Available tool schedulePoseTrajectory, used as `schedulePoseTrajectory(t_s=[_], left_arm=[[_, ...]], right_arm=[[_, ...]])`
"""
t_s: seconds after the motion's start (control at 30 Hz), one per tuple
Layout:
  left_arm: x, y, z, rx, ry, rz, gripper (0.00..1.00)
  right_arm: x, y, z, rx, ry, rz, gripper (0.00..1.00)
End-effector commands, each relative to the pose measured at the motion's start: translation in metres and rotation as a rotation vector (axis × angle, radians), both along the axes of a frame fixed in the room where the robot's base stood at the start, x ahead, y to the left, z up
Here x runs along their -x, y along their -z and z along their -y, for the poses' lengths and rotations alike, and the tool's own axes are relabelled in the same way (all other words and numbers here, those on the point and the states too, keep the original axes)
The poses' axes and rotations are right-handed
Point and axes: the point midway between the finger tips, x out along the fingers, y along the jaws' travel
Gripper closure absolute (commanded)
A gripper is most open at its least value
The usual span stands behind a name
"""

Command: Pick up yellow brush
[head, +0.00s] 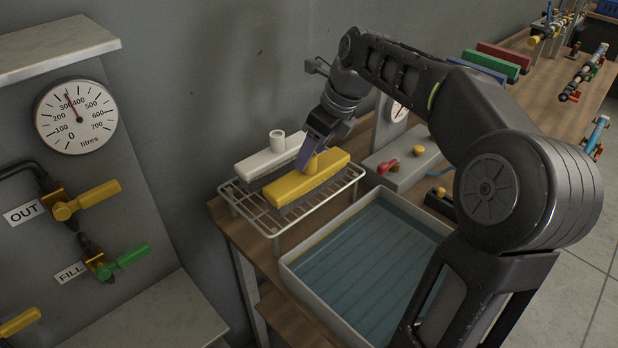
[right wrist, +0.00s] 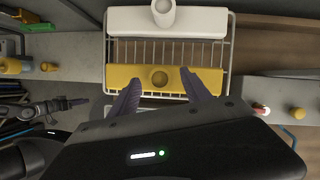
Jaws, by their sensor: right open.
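The yellow brush (head: 306,178) lies on a wire rack (head: 240,209) beside a white brush (head: 267,160). In the right wrist view the yellow brush (right wrist: 142,79) lies across the rack, with a round stub on its top. My right gripper (head: 314,150) is above the yellow brush, its purple fingers pointing down at it. In the right wrist view the fingers (right wrist: 163,90) are spread apart over the brush's near edge, with the stub showing between their lines. Whether the fingers touch the brush is unclear.
A water-filled tray (head: 290,262) stands in front of the rack on a wooden bench. A grey box with red and yellow knobs (head: 408,163) is right of the rack. A panel with a dial (head: 76,116) and valve handles stands at left.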

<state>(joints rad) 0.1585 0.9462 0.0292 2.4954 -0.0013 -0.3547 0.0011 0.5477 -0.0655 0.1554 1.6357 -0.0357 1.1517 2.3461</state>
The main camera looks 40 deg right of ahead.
Motion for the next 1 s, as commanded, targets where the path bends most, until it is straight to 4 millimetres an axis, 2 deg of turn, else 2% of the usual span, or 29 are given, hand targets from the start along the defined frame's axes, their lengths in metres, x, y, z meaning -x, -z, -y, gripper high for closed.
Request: schedulePoseTrajectory(t_s=[0.1, 0.2, 0.8, 1.0], left_arm=[[0.000, -0.002, 0.000, 0.000, 0.000, 0.000, 0.60], [0.000, -0.002, 0.000, 0.000, 0.000, 0.000, 0.60], [0.000, -0.002, 0.000, 0.000, 0.000, 0.000, 0.60], [0.000, -0.002, 0.000, 0.000, 0.000, 0.000, 0.60]], right_arm=[[-0.005, 0.015, -0.003, -0.001, -0.001, -0.003, 0.44], [-0.008, 0.022, -0.003, -0.001, 0.000, 0.000, 0.44], [-0.008, 0.022, -0.003, 0.000, -0.001, 0.001, 0.44], [-0.008, 0.022, -0.003, 0.000, -0.001, 0.001, 0.60]])
